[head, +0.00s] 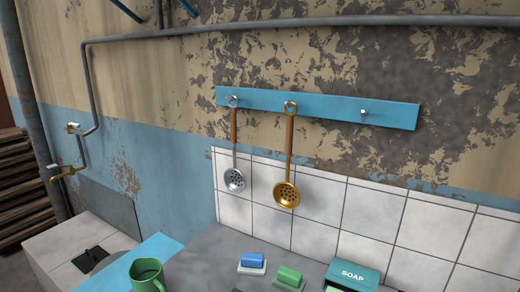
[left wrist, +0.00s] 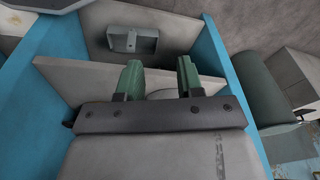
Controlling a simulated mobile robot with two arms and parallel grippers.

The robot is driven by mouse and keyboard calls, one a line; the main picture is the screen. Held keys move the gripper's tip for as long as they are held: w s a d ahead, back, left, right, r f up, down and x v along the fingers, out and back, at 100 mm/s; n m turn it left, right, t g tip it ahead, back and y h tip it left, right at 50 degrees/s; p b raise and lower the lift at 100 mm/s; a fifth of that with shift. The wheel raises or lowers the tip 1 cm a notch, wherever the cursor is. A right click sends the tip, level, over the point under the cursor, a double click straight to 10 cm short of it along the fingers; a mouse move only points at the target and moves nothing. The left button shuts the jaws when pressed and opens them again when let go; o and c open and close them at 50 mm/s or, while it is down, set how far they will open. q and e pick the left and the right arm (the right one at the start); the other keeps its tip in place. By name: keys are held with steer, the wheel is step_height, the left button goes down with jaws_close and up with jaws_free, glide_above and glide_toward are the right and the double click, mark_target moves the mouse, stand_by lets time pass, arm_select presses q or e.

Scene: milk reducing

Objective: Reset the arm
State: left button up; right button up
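My left gripper (left wrist: 159,77) shows in the left wrist view, with its two green fingers apart. Nothing is visible between the fingers. It points toward a blue-edged structure with grey panels (left wrist: 90,75), and I cannot tell whether it touches any of them. Neither gripper shows in the head view, and my right gripper is in no view.
A silver skimmer (head: 235,179) and a golden skimmer (head: 286,194) hang from a blue rack (head: 330,108). Below are a green mug (head: 147,275), a blue sponge (head: 252,259), a green sponge (head: 290,275) and a soap box (head: 353,274). The left wrist view shows a grey box (left wrist: 118,39).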

arm_select(q)
steer(key=s+a+f+g, duration=0.1)
steer(key=s+a+f, duration=0.1)
steer(key=s+f, duration=1.2)
steer(key=shift+s+a+f+p, duration=0.3)
steer(key=shift+s+a+f, duration=0.1)
steer(key=shift+s, duration=0.3)
